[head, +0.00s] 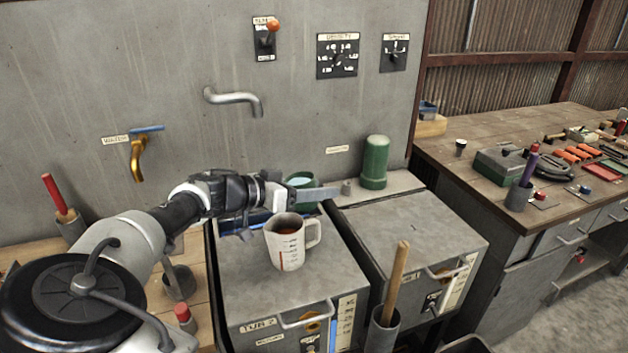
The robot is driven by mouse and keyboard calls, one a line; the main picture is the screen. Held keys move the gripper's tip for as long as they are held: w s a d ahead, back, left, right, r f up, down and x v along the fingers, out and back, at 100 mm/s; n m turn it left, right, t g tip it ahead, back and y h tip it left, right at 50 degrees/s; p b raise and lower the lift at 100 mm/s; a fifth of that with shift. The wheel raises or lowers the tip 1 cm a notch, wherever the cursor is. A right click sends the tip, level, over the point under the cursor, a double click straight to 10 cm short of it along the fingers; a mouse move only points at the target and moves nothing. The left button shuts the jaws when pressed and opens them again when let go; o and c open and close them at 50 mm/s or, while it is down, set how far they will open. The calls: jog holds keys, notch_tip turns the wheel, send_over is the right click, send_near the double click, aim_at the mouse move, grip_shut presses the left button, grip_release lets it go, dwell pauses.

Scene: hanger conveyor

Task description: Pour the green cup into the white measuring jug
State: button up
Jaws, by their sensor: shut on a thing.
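The white measuring jug (286,256) stands upright on the grey metal top of the left unit, its handle to the right. It has markings on its side and reddish-brown contents inside. The green cup (303,181) is just behind and above the jug, with pale contents showing at its rim. My gripper (306,194) is shut on the green cup, with a grey finger across its front that hides much of it. The cup looks about upright; whether it touches the surface behind the jug is hidden.
A green canister (375,162) stands behind the right unit. A wooden handle (395,285) rises from a grey holder in front. A grey spout (236,99) and a brass tap (138,160) stick out from the wall. A cluttered workbench (470,160) is at right.

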jog(key=shift+s+d+r+n+h+p, duration=0.1)
jog(key=shift+d+r+n+h+p, duration=0.1)
jog(key=shift+r+n+h+p, duration=0.4)
jog(key=shift+f, duration=0.1)
jog(key=shift+s+d+r+n, duration=0.1)
jog(key=shift+r+n, duration=0.1)
jog(key=shift+n, duration=0.2)
jog(key=shift+p, duration=0.3)
jog(key=shift+r+n+h, duration=0.25)
jog(key=shift+n+h, duration=0.15)
jog(key=shift+h, duration=0.1)
